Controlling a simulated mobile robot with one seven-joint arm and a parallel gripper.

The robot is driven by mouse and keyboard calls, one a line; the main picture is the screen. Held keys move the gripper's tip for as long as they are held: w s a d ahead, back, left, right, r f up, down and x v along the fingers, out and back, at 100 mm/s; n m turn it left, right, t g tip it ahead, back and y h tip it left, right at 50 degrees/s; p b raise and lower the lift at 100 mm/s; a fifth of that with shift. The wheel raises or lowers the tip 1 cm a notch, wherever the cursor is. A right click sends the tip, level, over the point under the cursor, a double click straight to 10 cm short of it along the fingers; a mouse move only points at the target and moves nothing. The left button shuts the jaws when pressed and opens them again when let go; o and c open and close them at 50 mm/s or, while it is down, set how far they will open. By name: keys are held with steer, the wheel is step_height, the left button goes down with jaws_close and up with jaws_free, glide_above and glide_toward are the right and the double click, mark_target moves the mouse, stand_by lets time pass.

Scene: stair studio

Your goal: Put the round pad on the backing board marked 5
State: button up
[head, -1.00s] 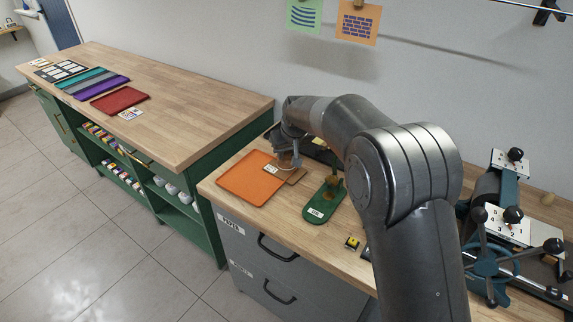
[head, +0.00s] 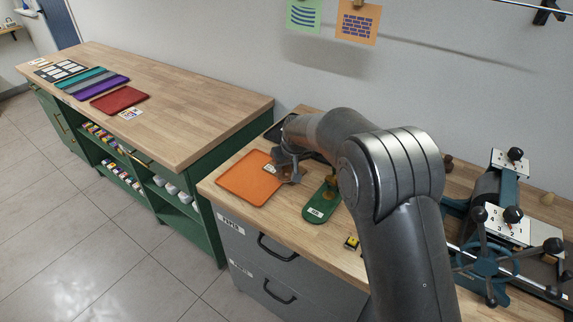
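My gripper (head: 288,176) is low over the right edge of an orange mat (head: 247,181); its fingers are small and dark, and whether they are open or shut is unclear. A small white tag (head: 270,168) shows just left of the gripper; its mark is too small to read. The brown board beside the orange mat is now mostly hidden by my gripper. I cannot make out a round pad, and no number 5 is legible on any board.
A green base (head: 319,207) with a brass-coloured part stands just right of the gripper. A small yellow-and-black block (head: 351,242) lies near the front edge. A blue press (head: 485,262) stands at right.

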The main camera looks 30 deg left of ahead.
steer(key=shift+o, duration=1)
steer(key=shift+r, duration=0.2)
steer(key=v, duration=1.2)
steer(key=shift+r, duration=0.15)
steer(key=shift+a, duration=0.1)
